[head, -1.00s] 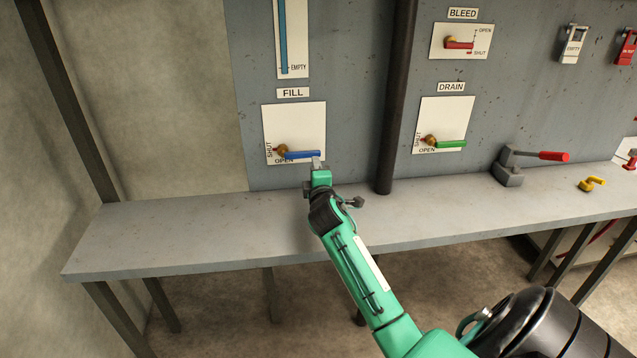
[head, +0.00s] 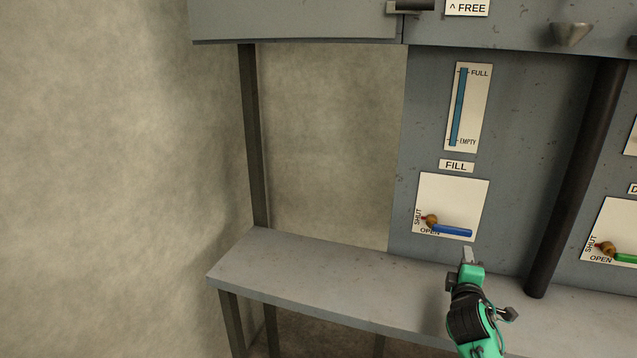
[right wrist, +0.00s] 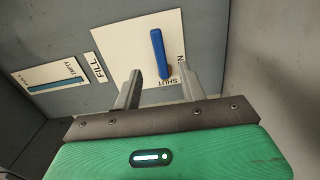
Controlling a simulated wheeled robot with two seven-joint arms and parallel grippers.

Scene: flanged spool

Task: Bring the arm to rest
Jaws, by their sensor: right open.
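My right gripper (head: 467,254) is just below the blue lever of the FILL valve (head: 452,230) in the head view, with a small gap between them. In the right wrist view my right gripper (right wrist: 158,78) has its two fingers apart with nothing between them. The blue lever (right wrist: 158,52) shows beyond the fingertips, against its white plate. In the head view the lever lies nearly level, pointing right from its brass pivot, beside the OPEN mark. My left gripper is not in view.
A grey shelf (head: 320,285) runs below the panel, bare at its left. A dark vertical pipe (head: 575,180) stands right of the FILL plate. The gauge (head: 459,105) above shows a tall blue column. A green DRAIN lever (head: 625,258) is at the right edge.

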